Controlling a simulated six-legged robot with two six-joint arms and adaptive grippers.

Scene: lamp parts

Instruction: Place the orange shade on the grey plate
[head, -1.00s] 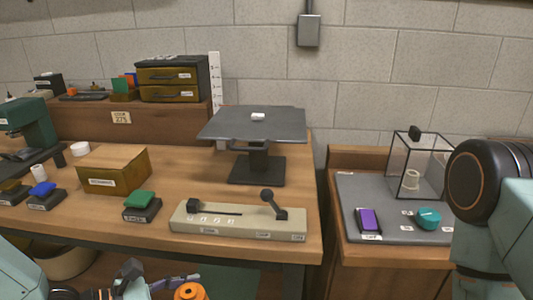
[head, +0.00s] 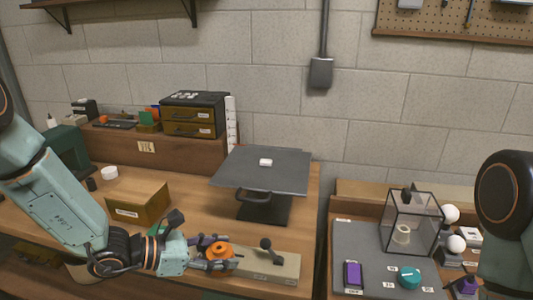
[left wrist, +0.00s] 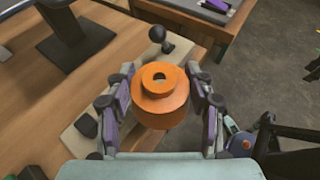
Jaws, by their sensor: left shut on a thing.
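The orange shade (head: 219,254) is a round, stepped piece with a hole in its top. My left gripper (head: 212,256) is shut on it and holds it over the front of the bench, by the beige lever panel. In the left wrist view the shade (left wrist: 161,95) sits between the two fingers of the gripper (left wrist: 162,108), its hole facing the camera. The grey plate (head: 262,172) is a square slab on a dark stand, behind and to the right of the shade. A small white block (head: 266,162) lies on the plate.
The lever panel (head: 276,263) with a black ball-topped lever (head: 267,243) lies below the shade. A cardboard box (head: 138,202) stands to the left. A glass case (head: 411,222), purple device (head: 353,275) and teal knob (head: 409,277) are on the right bench.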

